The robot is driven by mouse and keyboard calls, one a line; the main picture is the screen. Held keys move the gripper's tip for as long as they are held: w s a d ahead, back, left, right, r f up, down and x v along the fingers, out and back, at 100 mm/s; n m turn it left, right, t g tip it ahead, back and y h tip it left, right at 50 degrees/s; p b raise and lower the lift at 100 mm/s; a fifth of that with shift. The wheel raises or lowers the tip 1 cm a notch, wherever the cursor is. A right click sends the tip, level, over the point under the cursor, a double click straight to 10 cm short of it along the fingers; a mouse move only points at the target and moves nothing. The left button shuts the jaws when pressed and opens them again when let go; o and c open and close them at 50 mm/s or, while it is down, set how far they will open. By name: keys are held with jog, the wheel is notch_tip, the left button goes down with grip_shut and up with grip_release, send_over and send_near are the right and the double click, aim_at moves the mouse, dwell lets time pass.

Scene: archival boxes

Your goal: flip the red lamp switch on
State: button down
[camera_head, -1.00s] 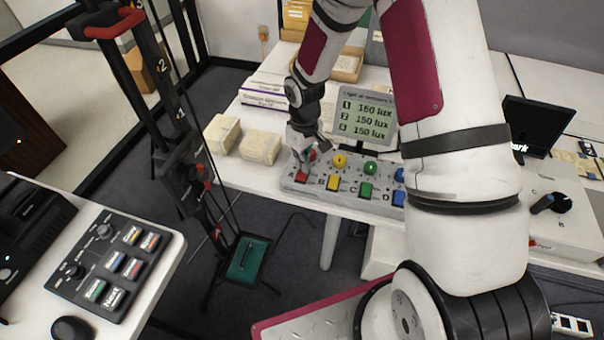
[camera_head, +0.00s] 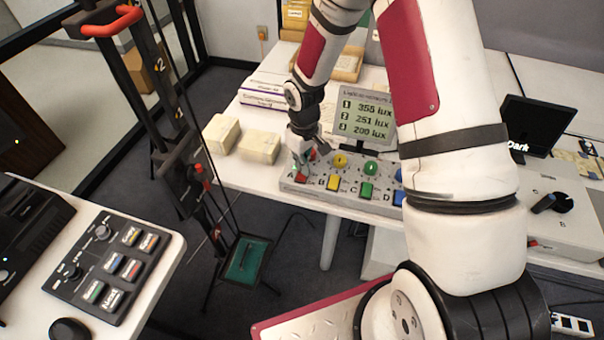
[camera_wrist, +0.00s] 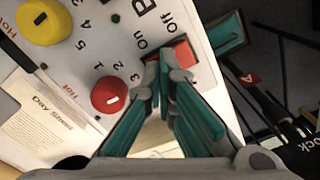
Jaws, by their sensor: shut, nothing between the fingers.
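The red lamp switch (camera_wrist: 178,62) is a red rocker on the control panel, with "on" and "off" printed beside it in the wrist view. My gripper (camera_wrist: 172,78) is shut and empty, with its fingertips at the switch and covering part of it. Whether they touch it I cannot tell. A red knob (camera_wrist: 109,96) is beside the fingers in the wrist view.
Yellow (camera_head: 333,183), green and blue switches with matching knobs continue along the panel. The light display (camera_head: 366,115) behind reads 355, 251 and 200 lux. Two pale boxes (camera_head: 260,147) stand to the left. A black stand (camera_head: 185,180) is left of the table.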

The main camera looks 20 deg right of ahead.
jog(key=shift+r+p, duration=1.4)
jog(key=shift+r, duration=2.05)
jog(key=shift+r, duration=0.2)
jog(key=s+d+r+m+t+h, duration=0.1)
jog(key=s+r, duration=0.3)
jog(key=r, duration=0.7)
jog(key=s+d+r+m+t, duration=0.1)
jog(key=s+r, duration=0.4)
jog(key=r, duration=0.7)
jog(key=s+a+r+m+t, duration=0.1)
jog(key=s+r, duration=0.3)
jog(key=s, duration=0.5)
jog(key=s+r+m+t+y, duration=0.1)
jog(key=s+r+t, duration=0.1)
jog(key=s+r, duration=0.3)
jog(key=s, duration=0.4)
jog(key=shift+a+m, duration=0.4)
